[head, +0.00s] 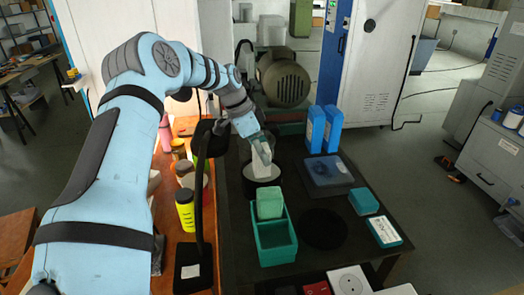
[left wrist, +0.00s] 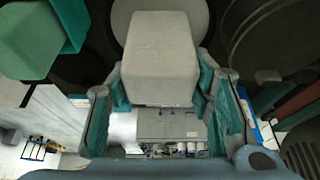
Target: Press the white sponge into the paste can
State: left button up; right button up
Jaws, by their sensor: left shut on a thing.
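My left gripper (head: 262,149) is shut on the white sponge (left wrist: 158,57), with its teal-padded fingers on either side of the block. In the head view the sponge (head: 261,163) points down over the paste can (head: 262,187), a short dark round can with a pale top. In the left wrist view the can's pale round paste (left wrist: 121,12) shows behind the sponge. I cannot tell whether the sponge touches the paste. My right gripper is not in view.
A teal tray (head: 277,253) with a green sponge (head: 269,203) stands just in front of the can. Two blue bottles (head: 324,129), a dark box (head: 328,171) and teal boxes (head: 364,201) stand to the right. A yellow bottle (head: 185,212) and others stand left. A dark round mat (head: 323,229) is bare.

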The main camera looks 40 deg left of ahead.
pick_arm(q)
jog(key=shift+r+p, duration=3)
jog(key=shift+r, duration=0.6)
jog(key=shift+f, duration=0.15)
